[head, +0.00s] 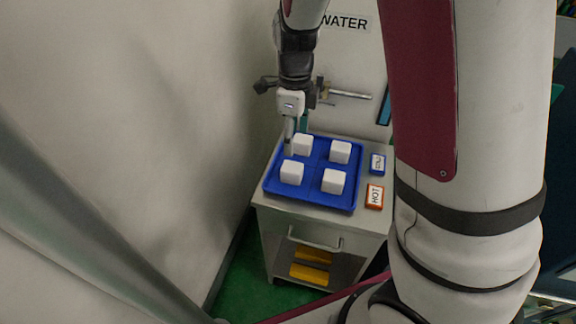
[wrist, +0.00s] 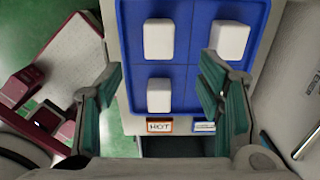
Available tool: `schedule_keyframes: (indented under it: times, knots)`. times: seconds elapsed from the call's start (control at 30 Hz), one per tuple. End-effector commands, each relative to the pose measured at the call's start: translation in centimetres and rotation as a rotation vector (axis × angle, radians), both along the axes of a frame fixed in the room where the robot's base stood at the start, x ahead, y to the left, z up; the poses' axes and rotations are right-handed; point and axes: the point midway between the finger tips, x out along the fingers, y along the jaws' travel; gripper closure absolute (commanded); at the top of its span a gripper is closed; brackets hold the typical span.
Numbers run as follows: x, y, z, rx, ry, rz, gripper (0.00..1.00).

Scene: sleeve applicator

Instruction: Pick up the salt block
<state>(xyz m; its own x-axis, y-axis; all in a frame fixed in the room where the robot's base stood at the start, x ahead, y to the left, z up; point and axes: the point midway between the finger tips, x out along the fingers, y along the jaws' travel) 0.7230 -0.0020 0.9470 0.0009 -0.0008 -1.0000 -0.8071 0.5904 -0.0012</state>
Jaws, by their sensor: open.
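Several white salt blocks stand apart in separate compartments of a blue tray (head: 313,198); one is at the front left (head: 291,173), one at the front right (head: 334,181), one at the back right (head: 340,152). My gripper (head: 290,146) is over the tray's left side, in front of part of the back left block (head: 303,145). In the wrist view my gripper (wrist: 160,68) is open, its green-padded fingers wide apart. Between them are a lower block (wrist: 159,95) and an upper block (wrist: 159,39). The right finger partly hides another block. No block is held.
The tray sits on a small grey metal cabinet (head: 272,218) with a handle. An orange HOT label block (head: 374,196) and a blue label block (head: 377,163) lie right of the tray. A pale wall is close at left. A metal bar (head: 350,95) is behind, below the WATER sign.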

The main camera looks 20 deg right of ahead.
Motion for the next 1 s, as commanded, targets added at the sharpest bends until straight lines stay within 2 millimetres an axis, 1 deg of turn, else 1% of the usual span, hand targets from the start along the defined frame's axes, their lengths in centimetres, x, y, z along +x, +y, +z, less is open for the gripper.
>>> schedule_keyframes:
  times: [0.03, 0.1, 0.3, 0.4, 0.57, 0.8, 0.9, 1.0]
  knots:
    - [-0.1, -0.1, -1.1, -0.001, 0.006, -0.002, 0.39]
    - [-0.1, -0.1, -2.5, 0.001, 0.006, -0.002, 0.39]
    - [-0.1, 0.0, -5.9, 0.0, 0.004, 0.001, 0.39]
    - [-0.1, 0.0, -6.8, 0.0, 0.002, 0.001, 0.39]
    - [-0.1, 0.0, -7.7, 0.001, 0.003, 0.002, 0.39]
    - [0.0, 0.3, -11.0, 0.001, 0.004, 0.001, 0.39]
    - [0.1, 0.3, -12.0, 0.0, 0.003, 0.002, 0.39]
    - [0.1, 0.3, -12.4, -0.001, 0.001, 0.002, 0.39]
